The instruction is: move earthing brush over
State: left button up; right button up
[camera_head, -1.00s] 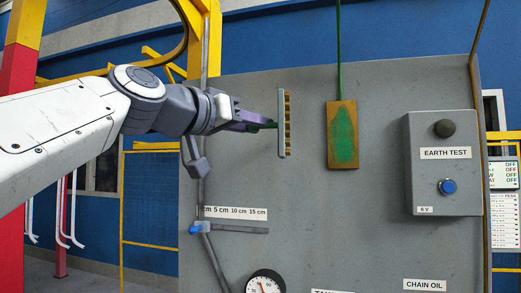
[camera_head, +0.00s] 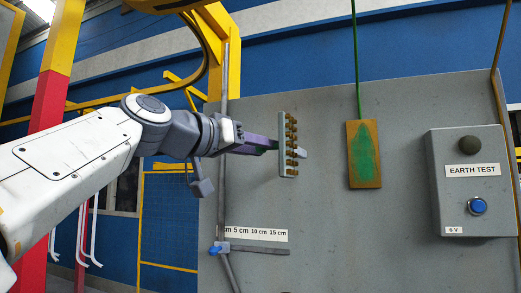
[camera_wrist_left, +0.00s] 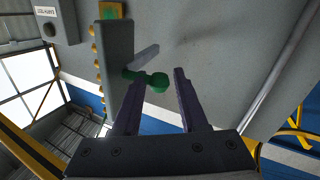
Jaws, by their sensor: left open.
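The earthing brush is a narrow upright grey bar (camera_head: 284,160) with a row of brass studs along its right side. In the left wrist view the bar (camera_wrist_left: 112,75) shows at left, with a short green handle (camera_wrist_left: 157,81) ending in a knob. My left gripper (camera_head: 268,150) comes in from the left, beside the brush, at the handle. In the left wrist view the gripper (camera_wrist_left: 158,85) is open, with the green knob between its fingertips and a gap on the right-finger side. My right gripper is not in view.
A grey board (camera_head: 330,225) stands behind the brush. A green-coated brass plate (camera_head: 364,154) with a green cable is on it at right, then the EARTH TEST box (camera_head: 472,182). A scale label (camera_head: 258,235) is below.

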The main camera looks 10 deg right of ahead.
pick_arm(q)
jog(key=b+v, duration=0.4)
jog(key=v, duration=0.6)
jog(key=s+d+f+n+g+y, duration=0.1)
jog(key=d+f+n+g+y, duration=0.15)
jog(key=f, duration=1.35)
jog(key=d+f+n+g+y, duration=0.1)
jog(key=d+f+g+y, duration=0.2)
jog(key=f, duration=1.2)
jog(key=s+a+f+g+y, duration=0.1)
jog(key=s+a+f, duration=0.3)
jog(key=f, duration=0.6)
jog(key=s+a+f+m+g+y, duration=0.1)
jog(key=s+a+f+y, duration=0.3)
jog(key=s+f, duration=0.5)
jog(key=s+a+f+m+g+y, duration=0.1)
jog(key=s+a+f+g+y, duration=0.2)
jog(key=s+f, duration=0.4)
notch_tip(320, 180, down, 4)
jog(key=shift+s+a+r, duration=0.1)
jog(key=shift+s+a, duration=0.15)
jog(key=shift+a, duration=0.15)
